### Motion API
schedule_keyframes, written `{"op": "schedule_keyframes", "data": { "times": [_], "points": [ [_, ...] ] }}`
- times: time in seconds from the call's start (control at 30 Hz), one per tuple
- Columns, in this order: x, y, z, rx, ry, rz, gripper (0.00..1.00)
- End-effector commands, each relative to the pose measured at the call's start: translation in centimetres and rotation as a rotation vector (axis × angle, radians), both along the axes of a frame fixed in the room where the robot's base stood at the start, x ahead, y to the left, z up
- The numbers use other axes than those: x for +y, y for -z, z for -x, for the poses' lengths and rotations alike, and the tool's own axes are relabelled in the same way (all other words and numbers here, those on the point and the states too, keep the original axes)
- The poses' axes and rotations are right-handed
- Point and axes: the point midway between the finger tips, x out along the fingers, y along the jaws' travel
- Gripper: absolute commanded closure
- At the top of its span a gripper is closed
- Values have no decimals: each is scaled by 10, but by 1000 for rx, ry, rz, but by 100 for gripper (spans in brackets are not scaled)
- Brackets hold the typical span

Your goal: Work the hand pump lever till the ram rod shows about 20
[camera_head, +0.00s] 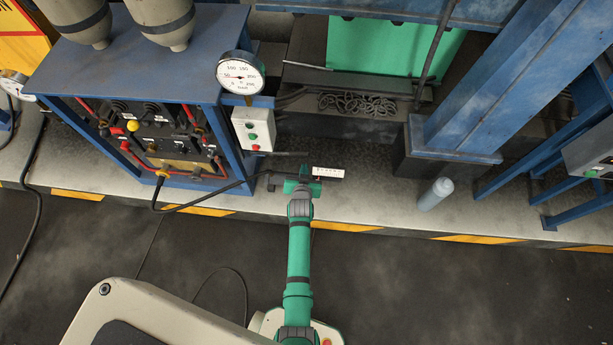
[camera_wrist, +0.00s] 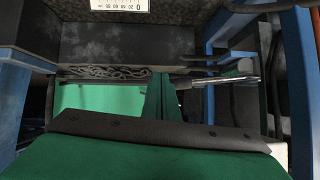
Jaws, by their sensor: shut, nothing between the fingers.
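My gripper (camera_head: 302,183), at the end of my green arm, is over the pale ledge in the head view. Its green fingers (camera_wrist: 164,97) are together and empty in the wrist view. A white scale plate (camera_head: 328,173) lies just right of the gripper; in the wrist view, the scale (camera_wrist: 120,5) is at the top edge, upside down, its zero at the right. The ram rod's tip and reading cannot be made out. A thin dark bar (camera_head: 286,154) behind the gripper may be the pump lever; I cannot tell. The pump body is not clearly distinguishable.
A blue cabinet (camera_head: 215,95) with hoses, a round gauge (camera_head: 240,72) and a button box (camera_head: 253,130) stands left. A chain heap (camera_head: 358,104) lies behind. A grey-blue cylinder (camera_head: 435,193) and blue column (camera_head: 500,95) are right. The ledge between gripper and cylinder is clear.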

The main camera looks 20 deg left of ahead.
Motion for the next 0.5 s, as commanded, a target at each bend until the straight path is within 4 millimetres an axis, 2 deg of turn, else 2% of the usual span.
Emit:
{"op": "schedule_keyframes", "data": {
  "times": [0.03, 0.2, 0.5],
  "points": [
    [-1, -4, 9, 1, -3, -1, 100],
    [-11, -18, 27, 0, -1, -1, 100],
    [-23, -28, 37, -2, 9, -1, 100]
  ]
}}
